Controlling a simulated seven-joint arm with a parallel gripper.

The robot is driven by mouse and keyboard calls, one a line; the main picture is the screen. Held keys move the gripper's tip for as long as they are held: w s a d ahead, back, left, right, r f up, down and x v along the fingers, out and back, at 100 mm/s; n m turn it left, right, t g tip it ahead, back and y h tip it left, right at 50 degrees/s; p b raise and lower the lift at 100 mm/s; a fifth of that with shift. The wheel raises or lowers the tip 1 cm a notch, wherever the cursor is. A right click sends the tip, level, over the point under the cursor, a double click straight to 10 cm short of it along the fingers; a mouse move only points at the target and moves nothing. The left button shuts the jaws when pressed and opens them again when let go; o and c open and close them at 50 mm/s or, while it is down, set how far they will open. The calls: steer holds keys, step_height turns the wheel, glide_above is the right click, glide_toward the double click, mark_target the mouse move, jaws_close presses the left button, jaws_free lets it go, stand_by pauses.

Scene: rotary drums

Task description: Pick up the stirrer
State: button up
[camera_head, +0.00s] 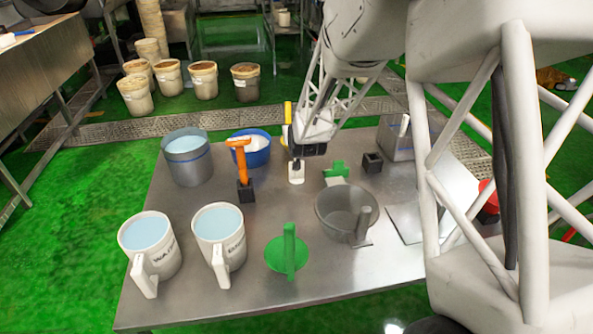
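No object is clearly marked as the stirrer. An orange long-handled tool (241,160) stands upright in a small black holder (245,192), left of my gripper, and may be it. My gripper (296,172) points down above the back middle of the table, apart from the orange tool. Its fingers are small and seen nearly edge-on, so I cannot tell whether they are open or hold anything. A green cross-shaped piece (336,169) is just right of my gripper. A yellow upright piece (288,112) shows behind my gripper, partly hidden.
On the metal table (190,300) are two white mugs with blue liquid (150,255) (222,245), a green disc with handle (288,255), a grey pot (335,212), a metal vessel (187,165), a blue bowl (262,155) and an empty black holder (372,162). My arm hides the right side.

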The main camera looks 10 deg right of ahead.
jaws_close()
stand_by(0.3)
step_height(320, 180, up, 10)
stand_by(0.9)
stand_by(0.5)
